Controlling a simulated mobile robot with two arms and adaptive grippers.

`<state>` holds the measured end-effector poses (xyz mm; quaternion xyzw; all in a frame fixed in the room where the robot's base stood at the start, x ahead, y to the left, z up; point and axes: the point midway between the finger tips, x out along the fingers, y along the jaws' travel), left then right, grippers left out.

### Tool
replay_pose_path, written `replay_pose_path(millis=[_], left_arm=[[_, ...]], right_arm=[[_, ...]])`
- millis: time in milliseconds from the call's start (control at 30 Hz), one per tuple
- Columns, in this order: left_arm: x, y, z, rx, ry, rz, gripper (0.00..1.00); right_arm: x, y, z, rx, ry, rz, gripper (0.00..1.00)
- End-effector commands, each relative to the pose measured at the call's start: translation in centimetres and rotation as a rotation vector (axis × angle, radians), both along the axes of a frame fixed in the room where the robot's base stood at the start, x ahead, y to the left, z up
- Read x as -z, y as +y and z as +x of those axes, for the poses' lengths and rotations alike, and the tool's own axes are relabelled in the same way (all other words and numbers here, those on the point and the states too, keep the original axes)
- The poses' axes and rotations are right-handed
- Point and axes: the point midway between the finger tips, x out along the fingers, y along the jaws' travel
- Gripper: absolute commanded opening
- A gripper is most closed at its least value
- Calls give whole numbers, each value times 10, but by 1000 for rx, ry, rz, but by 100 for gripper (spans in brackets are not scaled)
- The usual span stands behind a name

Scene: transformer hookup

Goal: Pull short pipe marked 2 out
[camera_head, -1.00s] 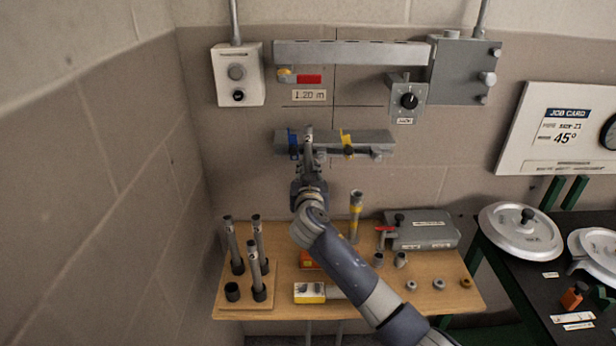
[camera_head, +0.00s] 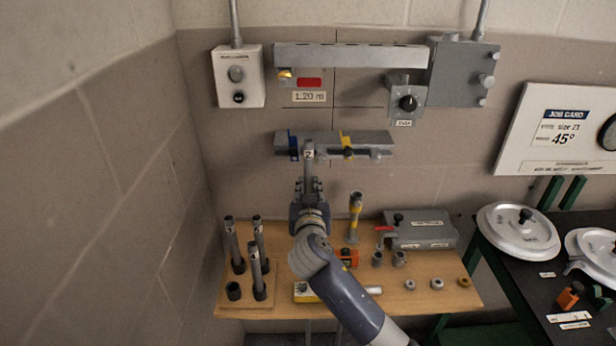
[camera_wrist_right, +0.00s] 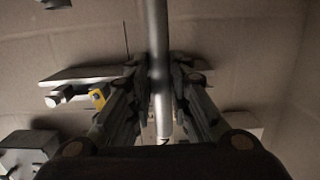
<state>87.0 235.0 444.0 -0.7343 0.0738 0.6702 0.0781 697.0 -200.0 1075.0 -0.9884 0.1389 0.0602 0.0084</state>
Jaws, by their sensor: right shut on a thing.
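A grey short pipe marked 2 (camera_head: 309,160) is held upright by my right gripper (camera_head: 309,183); its label faces the head camera. The pipe's upper end shows in front of the wall rail (camera_head: 370,138), beside the blue clip (camera_head: 293,146). I cannot tell whether it touches the rail. In the right wrist view the pipe (camera_wrist_right: 158,50) runs between the fingers (camera_wrist_right: 160,110), which are shut on it. The yellow clip (camera_head: 347,143) is on the rail to the right. My left gripper is out of view.
The wooden bench (camera_head: 420,297) below holds a rack with several upright pipes (camera_head: 257,270), a yellow-banded pipe (camera_head: 355,215), a grey case (camera_head: 423,230) and small fittings. A dark table with round lids (camera_head: 518,232) stands right.

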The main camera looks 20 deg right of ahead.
Motion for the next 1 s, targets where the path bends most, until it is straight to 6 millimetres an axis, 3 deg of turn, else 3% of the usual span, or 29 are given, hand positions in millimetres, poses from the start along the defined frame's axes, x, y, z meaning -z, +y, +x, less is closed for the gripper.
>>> replay_pose_path(millis=[700,1000], left_arm=[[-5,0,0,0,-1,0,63],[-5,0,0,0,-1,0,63]], right_arm=[[-1,15,-55,0,-2,-1,0],[-1,17,-59,1,-2,-1,0]])
